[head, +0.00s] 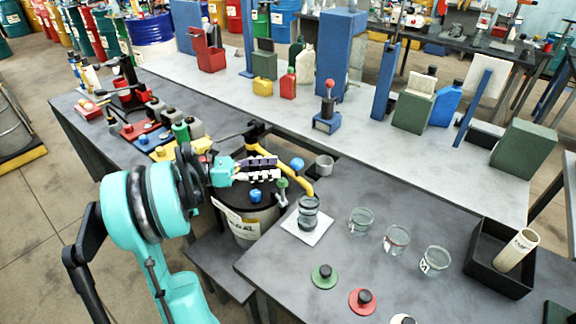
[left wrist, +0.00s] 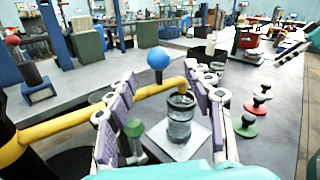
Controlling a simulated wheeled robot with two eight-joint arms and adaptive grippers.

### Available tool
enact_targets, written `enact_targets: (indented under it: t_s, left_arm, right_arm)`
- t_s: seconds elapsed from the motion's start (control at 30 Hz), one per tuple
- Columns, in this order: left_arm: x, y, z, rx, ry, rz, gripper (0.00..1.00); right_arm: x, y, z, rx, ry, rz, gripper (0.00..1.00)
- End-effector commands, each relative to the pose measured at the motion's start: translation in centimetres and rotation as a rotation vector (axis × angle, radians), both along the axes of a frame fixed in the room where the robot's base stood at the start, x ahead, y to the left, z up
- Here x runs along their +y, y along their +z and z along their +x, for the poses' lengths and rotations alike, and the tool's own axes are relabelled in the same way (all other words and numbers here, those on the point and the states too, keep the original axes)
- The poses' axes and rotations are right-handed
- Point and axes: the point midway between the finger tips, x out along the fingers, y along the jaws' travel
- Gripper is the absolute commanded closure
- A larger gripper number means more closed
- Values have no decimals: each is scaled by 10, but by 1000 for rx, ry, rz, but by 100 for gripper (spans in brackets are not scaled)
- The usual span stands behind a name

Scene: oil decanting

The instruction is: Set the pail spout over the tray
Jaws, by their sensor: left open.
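The pail (head: 241,226) is a dark-lidded drum with a pale labelled side, standing at the left of the front bench. Its yellow spout (head: 302,183) bends down toward a ribbed glass jar (head: 308,214), which stands on a white square tray (head: 300,237). In the left wrist view the spout (left wrist: 60,124) crosses behind my fingers, its tip just above the jar (left wrist: 179,122) on the tray (left wrist: 203,149). My left gripper (head: 277,169) is open above the lid, its fingers pointing toward a blue ball knob (head: 297,164) by the spout.
A green knob (head: 282,184) and a blue knob (head: 256,196) stand by the pail lid. Three glass beakers (head: 397,239) stand right of the jar. Knobbed green and red discs (head: 362,301) lie in front. A black bin (head: 500,268) holds a pale tube.

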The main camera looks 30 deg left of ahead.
Motion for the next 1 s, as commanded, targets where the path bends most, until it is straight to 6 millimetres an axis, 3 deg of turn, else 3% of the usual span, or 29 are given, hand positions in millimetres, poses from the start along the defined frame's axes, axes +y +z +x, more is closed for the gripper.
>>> enact_targets:
  t_s: [0.1, 0.3, 1.0]
  left_arm:
    - [18, 0, -15, 0, 4, 0, 48]
    - [32, 0, -28, 0, 0, 0, 48]
    - [33, 0, -29, 0, 0, 0, 48]
  right_arm:
    - [0, 0, 0, 0, 0, 0, 36]
    - [0, 0, 0, 0, 0, 0, 36]
    - [0, 0, 0, 0, 0, 0, 36]
